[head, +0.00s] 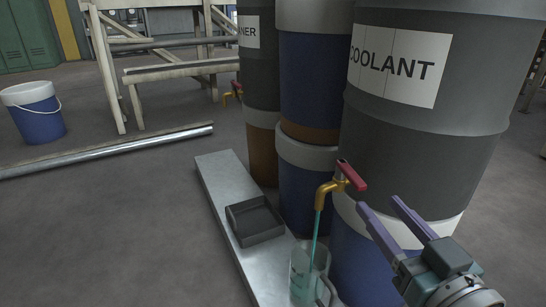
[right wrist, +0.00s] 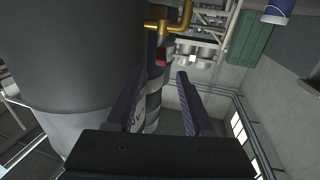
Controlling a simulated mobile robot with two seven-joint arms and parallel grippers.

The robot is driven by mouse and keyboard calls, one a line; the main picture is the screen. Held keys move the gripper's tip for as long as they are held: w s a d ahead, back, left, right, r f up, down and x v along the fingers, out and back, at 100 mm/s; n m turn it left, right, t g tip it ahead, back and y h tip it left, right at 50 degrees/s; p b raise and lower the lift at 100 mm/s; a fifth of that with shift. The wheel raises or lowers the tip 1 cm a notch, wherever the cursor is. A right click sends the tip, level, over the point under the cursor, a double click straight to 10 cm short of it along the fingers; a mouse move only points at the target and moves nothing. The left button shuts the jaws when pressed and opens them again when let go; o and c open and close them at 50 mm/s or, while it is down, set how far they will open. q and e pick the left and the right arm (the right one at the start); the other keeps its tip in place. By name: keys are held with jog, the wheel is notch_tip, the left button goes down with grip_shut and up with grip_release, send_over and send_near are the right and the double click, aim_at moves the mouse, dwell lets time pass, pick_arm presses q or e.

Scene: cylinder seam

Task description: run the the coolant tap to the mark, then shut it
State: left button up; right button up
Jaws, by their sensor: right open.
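The coolant tap (head: 328,190) is a brass spout with a red lever (head: 352,176), on the front of the grey drum labelled COOLANT (head: 425,118). A thin teal stream runs from the spout into a clear jug (head: 301,262) below it. Teal liquid shows in the jug, which the lower picture edge cuts off; I cannot make out the mark. My right gripper (head: 378,202) is open and empty, just right of and below the lever, apart from it. In the right wrist view the lever (right wrist: 161,57) and brass tap (right wrist: 168,27) appear beyond the fingertips. My left gripper is not in view.
A metal bench (head: 213,177) under the tap carries a dark tray (head: 262,237). Stacked drums (head: 308,88) stand close behind. A blue bucket (head: 38,122), a long pipe (head: 110,151) and a wooden trestle (head: 170,73) are at the left. The floor at lower left is clear.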

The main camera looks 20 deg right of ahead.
aim_at(363, 187)
jog(key=w+b, duration=0.1)
jog(key=w, duration=0.2)
jog(key=w+b, duration=0.1)
jog(key=w, duration=0.1)
jog(key=w+d+b, duration=0.1)
jog(key=w+b, duration=0.1)
jog(key=w, duration=0.1)
jog(key=shift+w, duration=0.3)
grip_shut()
dwell(1.0)
